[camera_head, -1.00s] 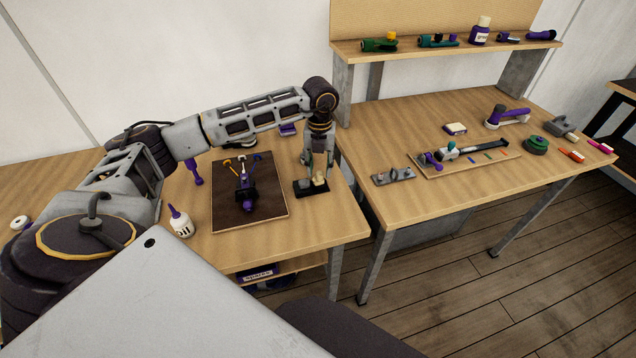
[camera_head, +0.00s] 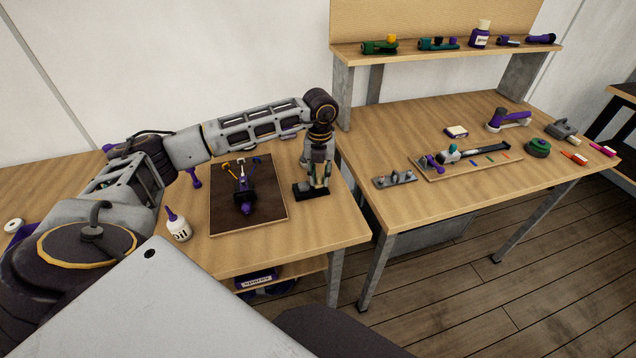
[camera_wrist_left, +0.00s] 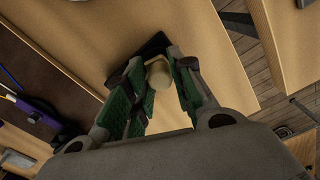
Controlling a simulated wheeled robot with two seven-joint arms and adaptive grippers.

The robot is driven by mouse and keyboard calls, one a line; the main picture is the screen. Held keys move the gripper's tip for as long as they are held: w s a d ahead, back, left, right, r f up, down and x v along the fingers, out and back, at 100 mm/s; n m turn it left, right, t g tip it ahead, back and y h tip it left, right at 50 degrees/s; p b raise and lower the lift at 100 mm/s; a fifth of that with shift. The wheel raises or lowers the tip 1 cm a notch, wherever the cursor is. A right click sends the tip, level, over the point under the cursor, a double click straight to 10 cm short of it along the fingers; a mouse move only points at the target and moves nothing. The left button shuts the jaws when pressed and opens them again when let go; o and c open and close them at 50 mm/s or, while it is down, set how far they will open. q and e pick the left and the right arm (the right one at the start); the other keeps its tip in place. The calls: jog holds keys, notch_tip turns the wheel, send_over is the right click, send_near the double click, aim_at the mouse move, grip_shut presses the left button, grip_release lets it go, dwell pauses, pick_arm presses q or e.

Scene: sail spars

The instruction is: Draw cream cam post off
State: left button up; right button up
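The cream cam post (camera_wrist_left: 158,74) is a short rounded piece between the fingertips of my left gripper (camera_wrist_left: 160,70) in the left wrist view. It stands at a small black base (camera_head: 311,193) near the right edge of the left bench. In the head view my left gripper (camera_head: 320,178) points down over this base, and its fingers largely cover the post. The green finger pads flank the post closely on both sides. I cannot tell whether they press on it. My right gripper is not in view.
A dark brown board (camera_head: 270,205) with a purple fitting (camera_head: 243,190) lies left of the base. A white oil bottle (camera_head: 178,227) stands at its left. The right bench (camera_head: 420,135) holds a grey cleat block (camera_head: 394,178) and a tray (camera_head: 475,167), beyond a gap.

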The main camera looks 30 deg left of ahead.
aim_at(320, 175)
pick_arm(q)
grip_shut()
jog(key=shift+r, duration=0.1)
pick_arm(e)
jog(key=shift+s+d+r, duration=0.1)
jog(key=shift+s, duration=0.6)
pick_arm(q)
jog(key=shift+r, duration=0.2)
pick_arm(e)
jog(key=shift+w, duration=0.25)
pick_arm(q)
jog(key=shift+r, duration=0.1)
jog(key=shift+r+p, duration=0.7)
jog(key=shift+r, duration=0.1)
jog(key=shift+r+p, duration=0.45)
jog(key=shift+r, duration=0.35)
jog(key=shift+r+p, duration=0.5)
jog(key=shift+r, duration=0.4)
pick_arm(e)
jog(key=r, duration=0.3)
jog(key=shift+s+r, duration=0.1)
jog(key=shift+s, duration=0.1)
